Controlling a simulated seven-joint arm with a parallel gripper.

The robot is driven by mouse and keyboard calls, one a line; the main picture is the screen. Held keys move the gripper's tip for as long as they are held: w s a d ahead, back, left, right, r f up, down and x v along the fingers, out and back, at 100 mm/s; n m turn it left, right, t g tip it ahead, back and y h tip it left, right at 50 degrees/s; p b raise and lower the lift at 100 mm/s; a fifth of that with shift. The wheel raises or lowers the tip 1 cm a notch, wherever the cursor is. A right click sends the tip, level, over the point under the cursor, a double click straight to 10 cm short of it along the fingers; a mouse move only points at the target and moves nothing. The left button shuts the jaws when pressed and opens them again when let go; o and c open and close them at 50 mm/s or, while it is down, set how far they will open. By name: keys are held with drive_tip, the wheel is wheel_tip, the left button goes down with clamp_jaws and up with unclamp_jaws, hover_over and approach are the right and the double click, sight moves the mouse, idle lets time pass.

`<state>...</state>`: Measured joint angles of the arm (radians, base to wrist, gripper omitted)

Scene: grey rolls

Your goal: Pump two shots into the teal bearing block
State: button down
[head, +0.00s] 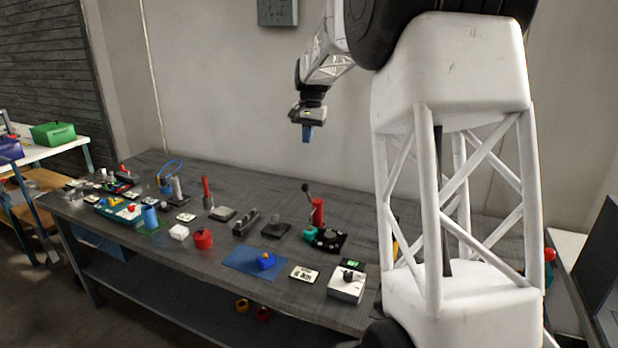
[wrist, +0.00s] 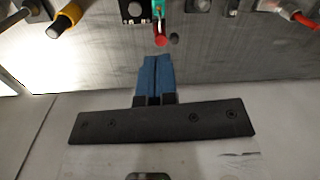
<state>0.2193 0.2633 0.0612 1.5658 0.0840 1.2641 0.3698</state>
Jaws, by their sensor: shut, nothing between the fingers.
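The teal bearing block (head: 310,233) stands on the dark bench, right of the middle, beside a red upright pump (head: 318,213) with a black lever and round knob (head: 306,188). In the wrist view the teal block (wrist: 158,7) shows at the top edge, partly cut off, with the red pump (wrist: 160,39) just below it. My gripper (head: 307,135) hangs high above the bench, up and left of the pump in the head view, touching nothing. Its blue fingers (wrist: 154,80) are pressed together and empty.
A black plate with round parts (head: 328,240) sits right beside the teal block. A blue mat (head: 240,260) with a blue piece (head: 266,260), a white box (head: 347,284) and a red can (head: 203,239) stand nearer the front. Several small items crowd the bench's left. The air around my gripper is clear.

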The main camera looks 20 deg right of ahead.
drive_tip(key=w+d+f+m, duration=0.1)
drive_tip(key=w+d+f, duration=0.2)
drive_tip(key=w, duration=0.3)
drive_tip(key=w+d+f+m, duration=0.1)
drive_tip(key=w+d+f, duration=0.3)
drive_tip(key=w+d, duration=0.2)
drive_tip(key=shift+w+f+g, duration=0.15)
drive_tip(key=shift+w+g, duration=0.15)
drive_tip(key=shift+w, duration=0.35)
drive_tip(key=shift+f, duration=0.1)
hover_over(307, 194)
drive_tip(key=d, duration=0.1)
wheel_tip(307, 194, down, 12)
drive_tip(key=shift+w, duration=0.25)
